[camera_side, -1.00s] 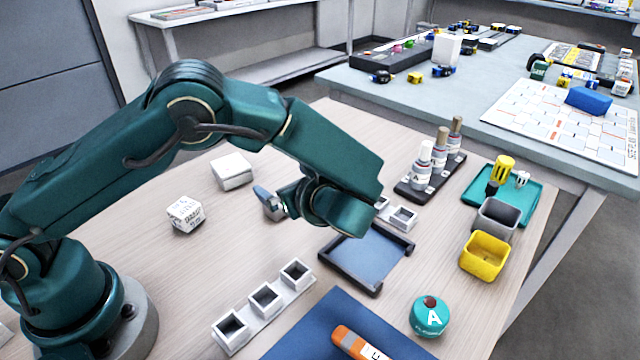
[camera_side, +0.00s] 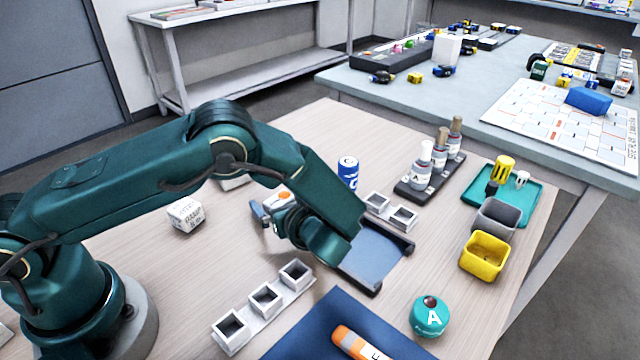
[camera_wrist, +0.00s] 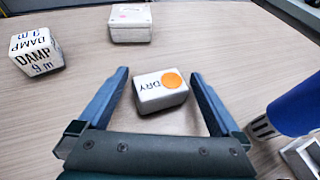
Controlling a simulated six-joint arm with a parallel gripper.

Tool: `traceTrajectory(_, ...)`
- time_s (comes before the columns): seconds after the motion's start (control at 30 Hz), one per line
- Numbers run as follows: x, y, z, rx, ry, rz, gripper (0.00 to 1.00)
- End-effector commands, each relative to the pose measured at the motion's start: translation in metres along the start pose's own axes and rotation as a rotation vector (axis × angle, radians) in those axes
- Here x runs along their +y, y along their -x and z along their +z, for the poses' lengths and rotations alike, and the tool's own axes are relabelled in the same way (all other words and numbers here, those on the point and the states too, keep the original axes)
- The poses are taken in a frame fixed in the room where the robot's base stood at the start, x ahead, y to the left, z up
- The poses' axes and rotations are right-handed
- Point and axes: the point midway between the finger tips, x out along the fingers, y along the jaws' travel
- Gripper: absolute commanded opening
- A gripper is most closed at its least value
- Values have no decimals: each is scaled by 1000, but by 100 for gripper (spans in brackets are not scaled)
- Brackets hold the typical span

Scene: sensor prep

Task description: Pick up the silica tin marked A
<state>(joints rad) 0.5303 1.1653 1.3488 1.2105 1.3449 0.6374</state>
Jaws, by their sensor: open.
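The teal round tin marked A (camera_side: 430,318) stands upright on the table at the front right in the side view, beside the blue mat. A dark red spot shows on its top. It is not in the wrist view. My gripper (camera_side: 268,210) is well to the left of the tin and farther back, low over the table. It is open. In the wrist view my gripper (camera_wrist: 160,76) has a white block marked DRY with an orange dot (camera_wrist: 160,92) in the gap between its fingers, with clear space on both sides. My wrist partly hides that block in the side view.
A blue can (camera_side: 347,172) stands behind my wrist. A DAMP cube (camera_side: 185,215) and a white block (camera_wrist: 130,22) lie nearby. A dark tray (camera_side: 376,256), white holders (camera_side: 265,300), an orange item (camera_side: 362,343) and a yellow bin (camera_side: 485,256) surround the tin.

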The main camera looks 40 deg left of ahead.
Motion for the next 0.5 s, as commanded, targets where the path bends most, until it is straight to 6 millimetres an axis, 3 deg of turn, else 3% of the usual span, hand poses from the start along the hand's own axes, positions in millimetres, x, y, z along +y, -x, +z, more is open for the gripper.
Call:
traceTrajectory(0.03,0,0,0,0,0,0,100)
traceTrajectory(0.07,0,0,0,0,0,0,92)
traceTrajectory(0.23,0,0,0,0,0,1,28)
traceTrajectory(0.5,0,1,1,0,1,0,27)
